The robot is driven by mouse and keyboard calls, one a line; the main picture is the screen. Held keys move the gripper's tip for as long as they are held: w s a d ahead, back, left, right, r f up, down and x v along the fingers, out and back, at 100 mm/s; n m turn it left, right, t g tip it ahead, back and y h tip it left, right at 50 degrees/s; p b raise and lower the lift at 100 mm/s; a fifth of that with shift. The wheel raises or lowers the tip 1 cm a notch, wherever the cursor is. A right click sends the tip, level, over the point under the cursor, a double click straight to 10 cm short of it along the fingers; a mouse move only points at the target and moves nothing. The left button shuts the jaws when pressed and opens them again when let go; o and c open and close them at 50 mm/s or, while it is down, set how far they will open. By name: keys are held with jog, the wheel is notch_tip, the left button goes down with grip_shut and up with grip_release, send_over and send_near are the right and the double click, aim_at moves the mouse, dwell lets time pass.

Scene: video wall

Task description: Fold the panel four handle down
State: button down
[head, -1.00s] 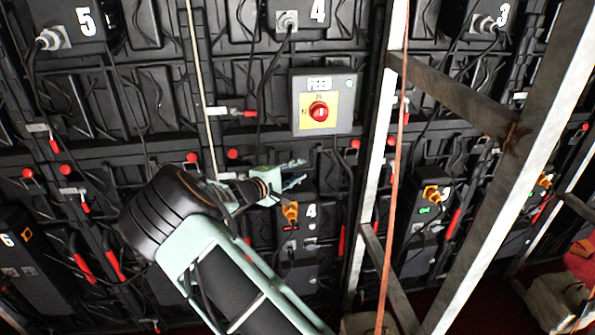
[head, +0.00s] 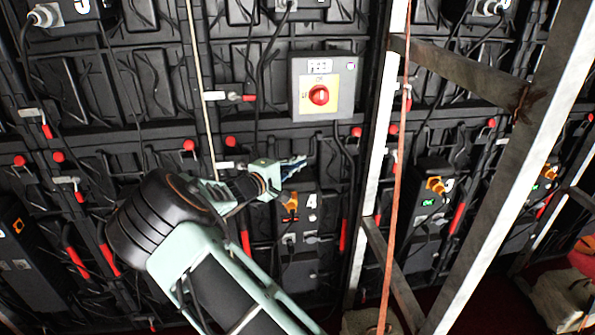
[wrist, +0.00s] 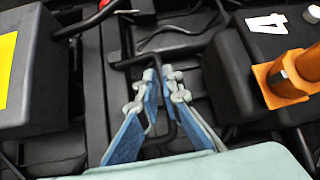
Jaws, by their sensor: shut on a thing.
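The panel four box (head: 297,252) is a dark unit on the wall with a white 4, an orange plug (head: 291,202) and a small red display. It also shows at the right of the wrist view (wrist: 235,75). The handle appears to be a thin black bent bar (wrist: 128,62), running across and down between my fingers in the wrist view. My gripper (head: 298,166) is just above the box in the head view, with its fingertips pointing right. Its blue-padded fingers (wrist: 161,76) are close together on the bar. The part of the bar between the pads is hidden.
A grey switch box (head: 343,75) with a red knob on yellow is above my gripper. Metal frame posts (head: 376,180) and an orange strap (head: 393,215) stand to the right. Cables hang over the wall, and several red-tipped latches lie around.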

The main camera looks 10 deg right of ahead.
jog(key=shift+w+a+r+m+t+b, duration=0.1)
jog(key=shift+w+r+m+t+b, duration=0.4)
jog(key=shift+b, duration=1.65)
jog(key=shift+w+f+h+b, duration=0.4)
jog(key=shift+w+f+b, duration=0.2)
jog(key=shift+b, duration=0.5)
jog(key=shift+w+r+m+b, duration=0.1)
jog(key=shift+m+b, duration=0.2)
jog(key=shift+b, duration=0.45)
jog(key=shift+r+t, duration=0.25)
jog(key=shift+t, duration=0.05)
jog(key=c, duration=2.1)
grip_release()
jog(key=shift+f, duration=0.2)
